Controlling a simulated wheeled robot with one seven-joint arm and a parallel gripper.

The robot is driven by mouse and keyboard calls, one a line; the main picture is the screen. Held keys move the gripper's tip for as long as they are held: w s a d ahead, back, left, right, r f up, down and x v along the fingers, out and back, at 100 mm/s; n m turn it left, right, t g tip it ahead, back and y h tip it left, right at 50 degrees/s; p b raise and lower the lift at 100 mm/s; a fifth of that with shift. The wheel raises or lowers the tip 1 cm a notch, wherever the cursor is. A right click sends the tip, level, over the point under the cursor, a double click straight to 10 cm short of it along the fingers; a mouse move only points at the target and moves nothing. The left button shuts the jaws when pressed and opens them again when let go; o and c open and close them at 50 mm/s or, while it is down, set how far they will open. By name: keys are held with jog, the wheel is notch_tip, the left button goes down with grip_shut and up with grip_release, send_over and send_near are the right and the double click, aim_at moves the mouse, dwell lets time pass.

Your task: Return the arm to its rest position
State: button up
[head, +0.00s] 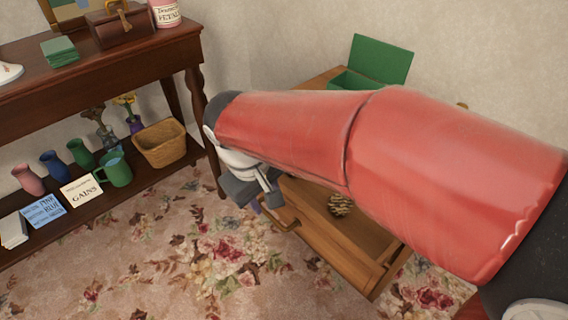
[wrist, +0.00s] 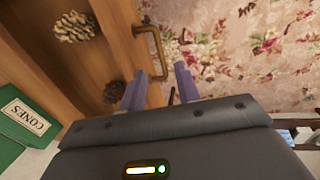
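My red arm crosses the head view from the right, reaching out over a wooden cabinet. My gripper (head: 266,203) hangs at its end, beside the front of the cabinet's open drawer (head: 360,243). In the wrist view my gripper (wrist: 159,70) shows two purple-grey fingers set apart, with nothing visibly held. A brass drawer handle (wrist: 152,48) lies just beyond the fingers; I cannot tell whether they touch it.
A pinecone (head: 340,205) lies in the drawer; a darker one (wrist: 115,92) shows near the left finger. A green box (head: 372,70) with raised lid stands on the cabinet. Floral carpet (head: 170,260) in front is clear.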

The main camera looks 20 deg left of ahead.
jog(key=w+d+r+m+t, duration=0.1)
jog(key=d+r+m, duration=0.15)
jog(key=d, duration=0.65)
jog(key=w+d+r+m+y, duration=0.1)
jog(key=w+d+m, duration=0.15)
jog(key=d, duration=0.65)
jog(key=d+r+m+t, duration=0.15)
jog(key=d+m, duration=0.25)
jog(key=d, duration=0.4)
jog(key=s+d+m+t, duration=0.1)
jog(key=s+d+m, duration=0.3)
jog(key=d, duration=0.5)
jog(key=shift+s+d+f+m, duration=0.3)
jog(key=shift+s+d, duration=0.1)
jog(key=shift+s, duration=0.05)
